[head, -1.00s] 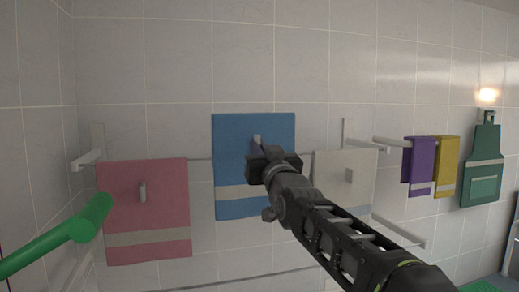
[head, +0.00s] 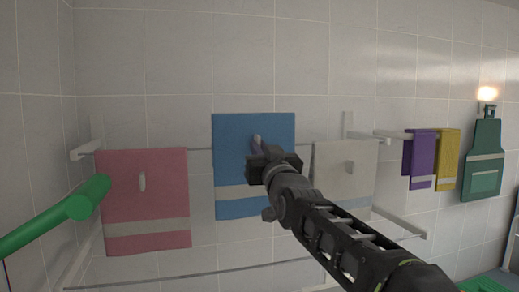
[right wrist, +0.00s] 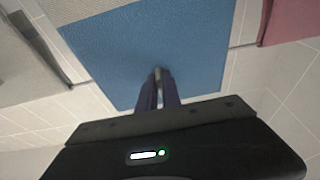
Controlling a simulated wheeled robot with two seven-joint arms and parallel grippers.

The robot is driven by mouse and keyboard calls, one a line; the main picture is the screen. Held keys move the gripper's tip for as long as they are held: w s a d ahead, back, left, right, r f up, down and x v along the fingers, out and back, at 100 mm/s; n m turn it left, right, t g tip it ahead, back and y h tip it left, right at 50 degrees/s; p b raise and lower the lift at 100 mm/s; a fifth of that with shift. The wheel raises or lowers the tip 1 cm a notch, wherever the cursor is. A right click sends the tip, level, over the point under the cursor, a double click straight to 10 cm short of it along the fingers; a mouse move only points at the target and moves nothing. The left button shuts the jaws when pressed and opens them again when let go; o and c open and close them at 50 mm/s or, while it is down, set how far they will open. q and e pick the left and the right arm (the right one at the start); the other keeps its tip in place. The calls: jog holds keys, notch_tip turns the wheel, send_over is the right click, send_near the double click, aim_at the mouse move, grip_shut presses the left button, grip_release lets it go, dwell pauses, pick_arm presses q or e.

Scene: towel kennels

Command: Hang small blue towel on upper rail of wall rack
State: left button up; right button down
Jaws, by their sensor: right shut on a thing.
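The small blue towel (head: 230,160), with a pale stripe near its bottom, hangs spread flat in the middle of the head view. My right gripper (head: 257,146) is shut on the pale tab at its middle; in the right wrist view, the fingers (right wrist: 158,88) close on that tab before the blue cloth (right wrist: 190,50). The wall rack's upper rail (head: 202,150) shows on both sides of the towel. The towel's top edge is above that rail in the picture. The towel hides the rail behind it, so contact cannot be told. My left gripper is out of view.
A pink towel (head: 150,185) hangs left of the blue one and a whitish towel (head: 335,175) hangs close on its right. A lower rail (head: 210,271) runs below. Purple (head: 420,158) and yellow (head: 447,160) towels hang farther right. A green bar (head: 45,228) juts in from the left.

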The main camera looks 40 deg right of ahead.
jog(key=shift+w+f+b, duration=0.1)
jog(key=shift+f+b, duration=0.65)
jog(key=shift+f, duration=0.5)
jog(key=shift+w+d+f+b, duration=0.1)
jog(key=shift+f+b, duration=0.9)
jog(key=shift+f, duration=0.15)
notch_tip(320, 180, down, 3)
jog(key=b, duration=0.2)
jog(key=shift+r+b, duration=0.1)
jog(key=shift+b, duration=0.2)
jog(key=c, duration=1.1)
grip_release()
